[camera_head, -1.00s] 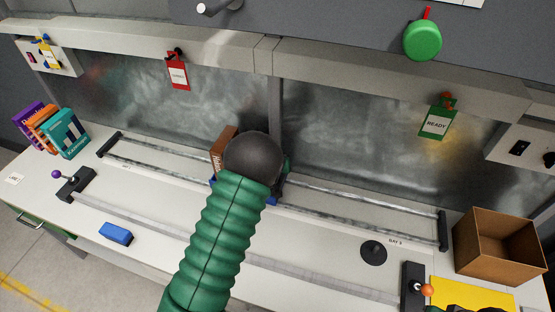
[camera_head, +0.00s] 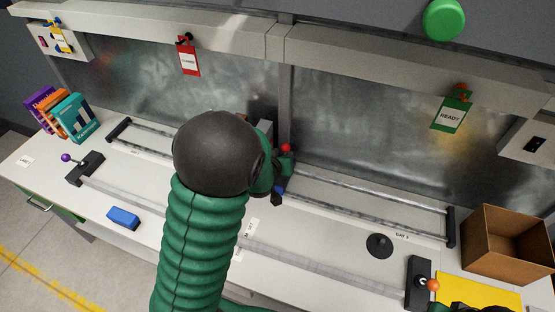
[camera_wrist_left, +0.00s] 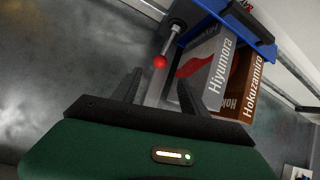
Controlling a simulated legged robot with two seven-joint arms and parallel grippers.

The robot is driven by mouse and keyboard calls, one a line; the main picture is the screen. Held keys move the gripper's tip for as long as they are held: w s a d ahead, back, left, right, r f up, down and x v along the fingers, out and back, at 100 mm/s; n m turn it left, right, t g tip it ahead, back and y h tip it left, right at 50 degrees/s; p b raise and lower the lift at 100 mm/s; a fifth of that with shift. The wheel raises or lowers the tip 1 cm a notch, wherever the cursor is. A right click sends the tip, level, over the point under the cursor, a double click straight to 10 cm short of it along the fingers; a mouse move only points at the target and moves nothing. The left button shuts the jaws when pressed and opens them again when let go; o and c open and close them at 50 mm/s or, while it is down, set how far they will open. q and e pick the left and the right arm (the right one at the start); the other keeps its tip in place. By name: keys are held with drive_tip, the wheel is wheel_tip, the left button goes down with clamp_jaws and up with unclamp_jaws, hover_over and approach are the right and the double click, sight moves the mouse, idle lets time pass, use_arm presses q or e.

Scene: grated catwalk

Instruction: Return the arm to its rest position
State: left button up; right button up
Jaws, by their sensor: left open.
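My left arm (camera_head: 202,240), green and ribbed with a dark round joint, rises from the bottom of the head view. My left gripper (camera_wrist_left: 158,92) is open and empty in the left wrist view. Beyond its fingers are a grey book (camera_wrist_left: 205,68) and a brown book (camera_wrist_left: 240,85) in a blue holder (camera_wrist_left: 245,30). A red-knobbed lever (camera_wrist_left: 161,61) is beside the holder; the red knob also shows in the head view (camera_head: 286,147). My arm hides most of the books and holder in the head view. My right gripper is not recognisable in either view.
The bench holds rails (camera_head: 365,208), a blue block (camera_head: 123,218), standing books (camera_head: 75,118) at left and a black disc (camera_head: 379,245). An open brown box (camera_head: 508,245) and yellow mat (camera_head: 478,292) are at right. Cabinets with tags overhang behind.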

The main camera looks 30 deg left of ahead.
use_arm(q)
drive_tip(key=shift+v, duration=1.4)
